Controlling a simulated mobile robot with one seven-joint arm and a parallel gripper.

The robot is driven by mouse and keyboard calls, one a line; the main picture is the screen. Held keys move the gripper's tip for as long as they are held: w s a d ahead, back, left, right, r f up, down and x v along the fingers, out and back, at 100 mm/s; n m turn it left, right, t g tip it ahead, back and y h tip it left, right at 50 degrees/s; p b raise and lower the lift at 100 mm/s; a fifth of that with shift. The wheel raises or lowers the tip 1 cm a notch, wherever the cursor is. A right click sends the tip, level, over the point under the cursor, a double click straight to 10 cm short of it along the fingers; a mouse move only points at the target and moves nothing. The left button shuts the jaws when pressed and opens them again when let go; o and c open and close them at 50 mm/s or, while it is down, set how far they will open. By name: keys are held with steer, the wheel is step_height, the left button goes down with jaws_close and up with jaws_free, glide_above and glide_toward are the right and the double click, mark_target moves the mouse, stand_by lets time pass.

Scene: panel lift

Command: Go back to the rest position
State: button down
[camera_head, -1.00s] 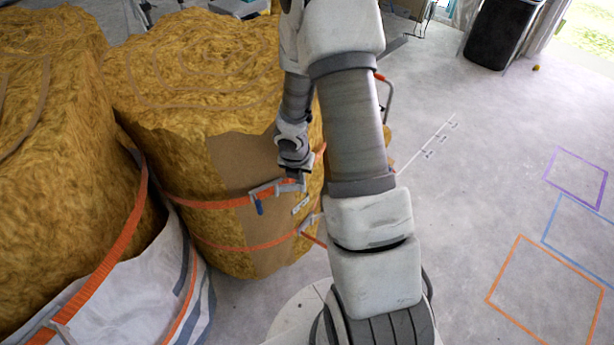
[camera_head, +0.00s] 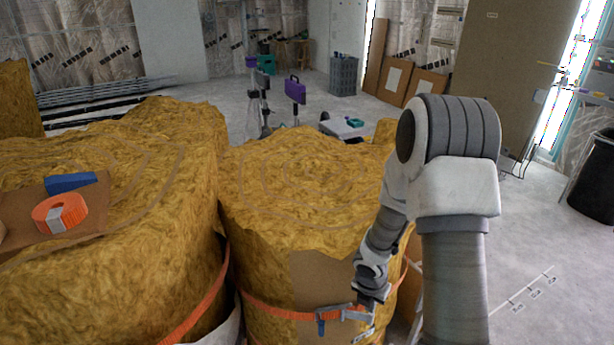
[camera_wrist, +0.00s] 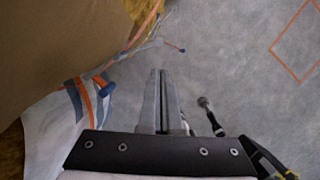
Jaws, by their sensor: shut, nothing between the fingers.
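My gripper (camera_wrist: 161,80) is shut and empty; in the wrist view its two fingers lie side by side over the grey floor. In the head view my gripper (camera_head: 368,306) hangs low at the front right side of the nearer insulation roll (camera_head: 310,180). It is close to the orange strap (camera_head: 275,310) and the strap's buckle. I cannot tell whether it touches them. My arm rises at the right, bends over at the top and comes down to the wrist.
A second insulation roll (camera_head: 150,210) stands at the left, with a roll of orange strap (camera_head: 60,213) and a blue block (camera_head: 70,182) on cardboard. A black bin (camera_head: 594,180) is at the far right. The floor (camera_head: 540,240) between my arm and the bin is mostly clear.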

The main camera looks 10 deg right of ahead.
steer(key=s+r+m+t+h, duration=0.1)
steer(key=s+r+m, duration=0.1)
steer(key=r+m, duration=0.6)
steer(key=s+r+m+t+h, duration=0.15)
steer(key=r+m, duration=0.35)
steer(key=r, duration=0.8)
steer(key=s+a+r+m+y, duration=0.2)
steer(key=s+a+r+m, duration=0.2)
steer(key=s+r+m, duration=0.2)
steer(key=s+a+r+m+t+y, duration=0.1)
steer(key=s+a+r+m+y, duration=0.1)
steer(key=s+a+r+m, duration=0.3)
steer(key=s+r+m, duration=0.1)
steer(key=s+m, duration=0.2)
steer(key=s, duration=0.2)
steer(key=shift+a+r+m, duration=0.2)
steer(key=shift+a+m, duration=0.1)
steer(key=shift+s, duration=0.1)
